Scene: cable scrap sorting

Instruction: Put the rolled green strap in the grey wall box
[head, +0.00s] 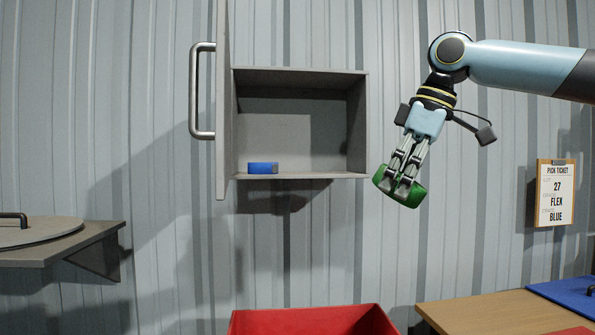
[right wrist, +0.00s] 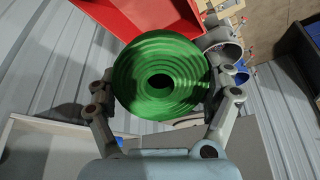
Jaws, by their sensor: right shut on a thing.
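The rolled green strap (head: 400,187) is a flat round coil, held in the air just right of the grey wall box's lower front corner. My right gripper (head: 402,180) is shut on it. In the right wrist view the green coil (right wrist: 160,80) sits between the two fingers, with its dark centre hole facing the camera. The grey wall box (head: 301,175) is mounted on the corrugated wall, and its door (head: 222,120) with a metal handle stands open at the left. A small blue roll (head: 263,168) lies inside on the box floor, toward the left. My left gripper is not in view.
A red bin (head: 315,320) stands below the box; its red wall also shows in the right wrist view (right wrist: 140,18). A wooden table (head: 490,310) is at lower right, a grey shelf with a round lid (head: 40,232) at left. A pick ticket (head: 556,192) hangs at right.

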